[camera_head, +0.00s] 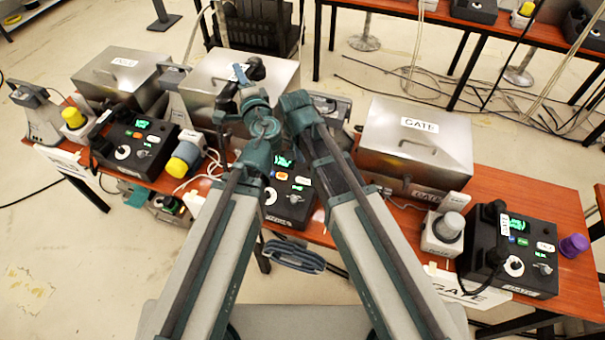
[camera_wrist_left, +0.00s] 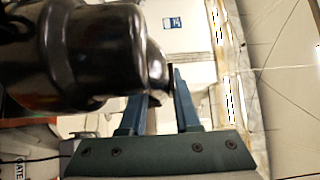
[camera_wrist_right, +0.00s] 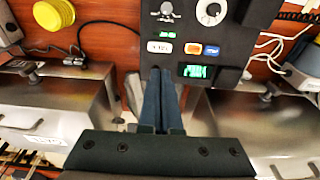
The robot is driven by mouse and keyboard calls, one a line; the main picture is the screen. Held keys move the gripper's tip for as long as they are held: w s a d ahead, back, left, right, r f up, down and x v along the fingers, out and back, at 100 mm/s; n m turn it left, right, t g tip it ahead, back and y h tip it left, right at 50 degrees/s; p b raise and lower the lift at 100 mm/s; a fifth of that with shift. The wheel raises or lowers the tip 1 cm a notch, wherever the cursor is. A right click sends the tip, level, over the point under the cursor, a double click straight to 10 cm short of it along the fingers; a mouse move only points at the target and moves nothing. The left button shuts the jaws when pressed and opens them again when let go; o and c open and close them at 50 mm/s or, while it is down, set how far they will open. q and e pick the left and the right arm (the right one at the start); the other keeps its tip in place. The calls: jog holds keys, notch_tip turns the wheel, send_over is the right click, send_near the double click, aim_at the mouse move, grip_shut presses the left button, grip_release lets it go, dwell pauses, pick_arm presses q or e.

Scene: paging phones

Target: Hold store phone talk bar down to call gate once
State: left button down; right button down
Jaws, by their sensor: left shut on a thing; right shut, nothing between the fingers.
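My left gripper (camera_head: 250,92) is raised above the table's middle, shut on a dark handset (camera_head: 252,72). In the left wrist view the glossy black handset (camera_wrist_left: 85,60) fills the upper left, and part of it lies at the left fingers (camera_wrist_left: 165,85). I cannot make out its talk bar. The middle phone base (camera_head: 288,195) has a lit green screen, coloured buttons and a knob. In the right wrist view my right gripper (camera_wrist_right: 164,75) is shut and empty, its tips over that base (camera_wrist_right: 225,25) beside the screen. In the head view my arms hide it. The middle phone's name is unreadable.
Metal boxes (camera_head: 415,145) stand behind the phones. The gate phone (camera_head: 510,250) is at the right, with a purple knob (camera_head: 573,245) beside it. Another phone (camera_head: 133,145) is at the left, near a yellow-capped device (camera_head: 185,158). Cables run between them.

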aim_at(304, 181)
pick_arm(q)
jog(key=shift+f, duration=0.15)
pick_arm(e)
jog(key=shift+f, duration=0.15)
